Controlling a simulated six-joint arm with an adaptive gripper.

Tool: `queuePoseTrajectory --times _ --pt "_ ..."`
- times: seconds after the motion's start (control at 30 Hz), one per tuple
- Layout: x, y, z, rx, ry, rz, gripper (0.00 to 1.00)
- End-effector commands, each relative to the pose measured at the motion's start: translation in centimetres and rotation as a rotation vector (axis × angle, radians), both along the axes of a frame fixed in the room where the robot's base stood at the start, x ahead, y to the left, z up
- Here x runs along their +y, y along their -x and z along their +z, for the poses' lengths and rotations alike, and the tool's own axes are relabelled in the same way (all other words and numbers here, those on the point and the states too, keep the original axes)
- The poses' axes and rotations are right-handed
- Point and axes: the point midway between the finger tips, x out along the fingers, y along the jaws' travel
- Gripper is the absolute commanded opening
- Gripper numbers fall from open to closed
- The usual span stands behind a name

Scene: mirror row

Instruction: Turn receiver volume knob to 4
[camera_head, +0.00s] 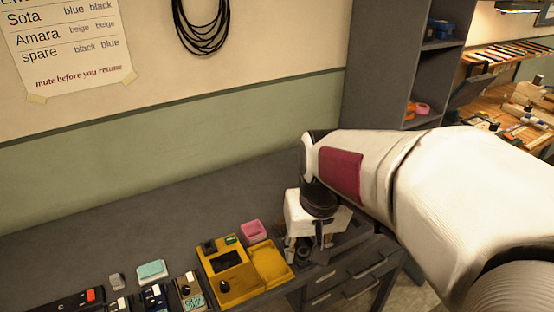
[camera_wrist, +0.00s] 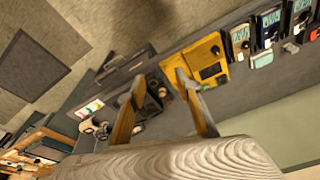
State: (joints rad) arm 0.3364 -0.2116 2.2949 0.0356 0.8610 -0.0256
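Several small dark boxes with pale displays stand in a row at the bottom of the head view, among them a box with a dark knob (camera_head: 190,291) and a dark box beside it (camera_head: 154,298). I cannot tell which is the receiver, and no knob number is readable. The row also shows at the top right of the wrist view, with one display box (camera_wrist: 239,37). A yellow device (camera_head: 262,263) with a black knob stands right of the row. My gripper (camera_head: 309,254) is open and empty, right of the yellow device. In the wrist view, its spread fingers (camera_wrist: 160,80) are beside the yellow device (camera_wrist: 207,58).
A pink box (camera_head: 253,231) stands behind the yellow device. A teal-topped item (camera_head: 151,271) and a small grey block (camera_head: 116,281) lie behind the row. Small dark round items (camera_wrist: 158,90) show near my fingers. The grey bench behind is clear.

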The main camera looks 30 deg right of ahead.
Motion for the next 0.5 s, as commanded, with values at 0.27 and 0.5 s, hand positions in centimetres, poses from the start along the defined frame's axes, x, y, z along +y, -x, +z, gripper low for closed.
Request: queuePoseTrajectory --times 0.27,0.5 --pt "-3.9 -3.3 -2.0 0.028 -0.023 -0.063 0.34" --pt "-7.6 -6.0 -4.1 0.037 -0.040 -0.108 0.34"
